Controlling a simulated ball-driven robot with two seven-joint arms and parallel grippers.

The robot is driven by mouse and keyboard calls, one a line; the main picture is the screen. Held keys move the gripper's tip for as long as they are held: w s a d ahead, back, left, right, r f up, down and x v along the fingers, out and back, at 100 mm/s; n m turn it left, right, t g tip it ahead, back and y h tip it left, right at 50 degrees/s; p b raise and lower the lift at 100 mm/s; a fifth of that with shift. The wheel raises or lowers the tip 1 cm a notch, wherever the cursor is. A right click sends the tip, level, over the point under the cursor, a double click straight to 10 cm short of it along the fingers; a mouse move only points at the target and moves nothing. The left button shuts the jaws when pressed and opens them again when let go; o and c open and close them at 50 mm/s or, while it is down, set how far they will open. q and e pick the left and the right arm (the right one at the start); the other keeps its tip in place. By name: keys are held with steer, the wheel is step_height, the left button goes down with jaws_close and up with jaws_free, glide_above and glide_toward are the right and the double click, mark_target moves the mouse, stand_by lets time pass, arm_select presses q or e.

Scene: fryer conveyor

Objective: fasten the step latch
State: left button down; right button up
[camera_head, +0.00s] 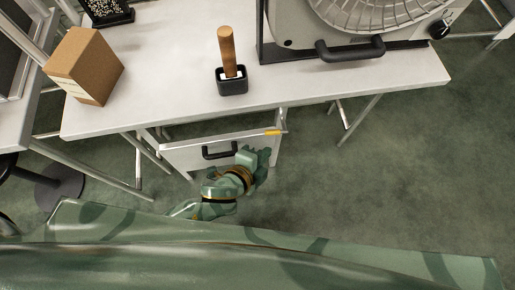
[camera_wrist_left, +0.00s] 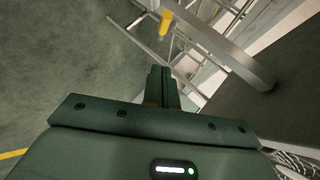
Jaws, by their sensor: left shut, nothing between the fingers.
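Under the table's front edge, a light panel (camera_head: 182,157) with a black handle (camera_head: 219,152) shows in the head view. At its upper right corner is a yellow-tipped latch piece (camera_head: 272,132) beside a metal upright. In the left wrist view the yellow piece (camera_wrist_left: 165,22) shows beyond the fingertips, near grey metal bars. My left gripper (camera_head: 263,153) is just below the yellow piece in the head view, apart from it. In the left wrist view its fingers (camera_wrist_left: 161,78) are shut together and empty. My right gripper is not in view.
The white table (camera_head: 170,65) carries a cardboard box (camera_head: 86,66), a black holder (camera_head: 232,83) with a wooden-handled tool (camera_head: 227,50), and a machine with a black handle (camera_head: 350,48). Table legs (camera_head: 358,120) stand below. The green floor (camera_head: 420,180) at right is clear.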

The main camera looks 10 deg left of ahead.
mark_target(276, 133)
arm_select(q)
steer(key=w+f+b, duration=0.4)
steer(key=w+f, duration=0.1)
steer(key=w, duration=0.2)
steer(key=shift+d, duration=0.4)
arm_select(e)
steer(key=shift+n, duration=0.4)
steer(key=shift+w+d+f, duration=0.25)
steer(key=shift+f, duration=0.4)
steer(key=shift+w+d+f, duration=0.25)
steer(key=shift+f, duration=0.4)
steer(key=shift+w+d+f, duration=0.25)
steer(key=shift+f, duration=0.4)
